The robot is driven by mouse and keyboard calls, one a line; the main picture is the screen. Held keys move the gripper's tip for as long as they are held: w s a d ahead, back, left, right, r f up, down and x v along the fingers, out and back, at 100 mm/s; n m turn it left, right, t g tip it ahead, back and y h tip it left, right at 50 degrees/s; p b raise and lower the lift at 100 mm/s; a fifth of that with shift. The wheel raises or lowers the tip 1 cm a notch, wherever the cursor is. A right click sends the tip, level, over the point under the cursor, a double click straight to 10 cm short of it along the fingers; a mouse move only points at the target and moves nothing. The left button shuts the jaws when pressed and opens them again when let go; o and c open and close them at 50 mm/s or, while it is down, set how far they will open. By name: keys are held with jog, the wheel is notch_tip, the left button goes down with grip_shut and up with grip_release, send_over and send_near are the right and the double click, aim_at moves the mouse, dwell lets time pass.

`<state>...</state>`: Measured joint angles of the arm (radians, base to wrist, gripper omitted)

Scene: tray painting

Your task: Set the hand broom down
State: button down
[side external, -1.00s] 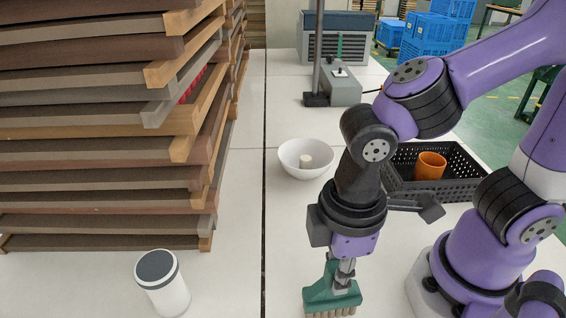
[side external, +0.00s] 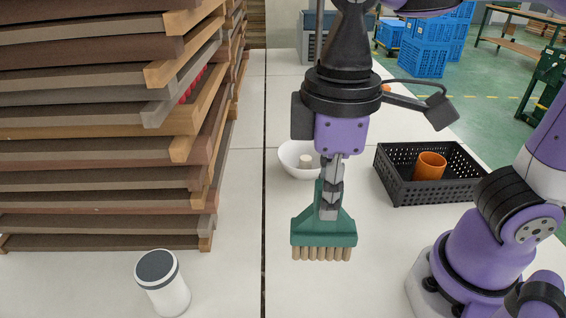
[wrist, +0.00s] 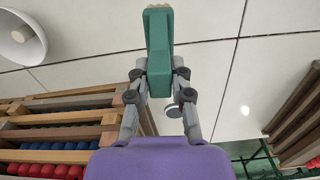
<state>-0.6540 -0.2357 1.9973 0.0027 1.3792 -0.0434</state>
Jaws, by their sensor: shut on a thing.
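The hand broom (side external: 323,228) has a green body and a row of tan bristles pointing down. My gripper (side external: 329,200) is shut on its upper part. In the side external view the broom hangs upright and appears to be above the white table (side external: 230,285), with the white bowl partly behind it. In the wrist view the green broom (wrist: 159,50) sits between the two fingers of my gripper (wrist: 156,80), its bristle end at the top of the picture.
A white bowl (side external: 290,163) holding a small pale object stands behind the broom. A black crate (side external: 405,193) with an orange cup (side external: 430,166) is to the right. A white canister (side external: 168,297) stands front left. Stacked wooden trays (side external: 110,180) fill the left side. The front middle of the table is clear.

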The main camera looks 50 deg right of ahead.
jog(key=w+d+r+m, duration=0.1)
jog(key=w+d+m, duration=1.1)
jog(key=w+d, duration=0.35)
jog(key=w+d+m, duration=0.1)
jog(key=d+m, duration=0.4)
jog(key=d, duration=0.7)
jog(key=s+d+f, duration=0.1)
jog(key=d+f, duration=1)
jog(key=d, duration=0.1)
jog(key=shift+s+d+f, duration=0.25)
jog(key=shift+d, duration=0.1)
jog(key=shift+f, duration=0.1)
jog(key=c, duration=0.8)
grip_release()
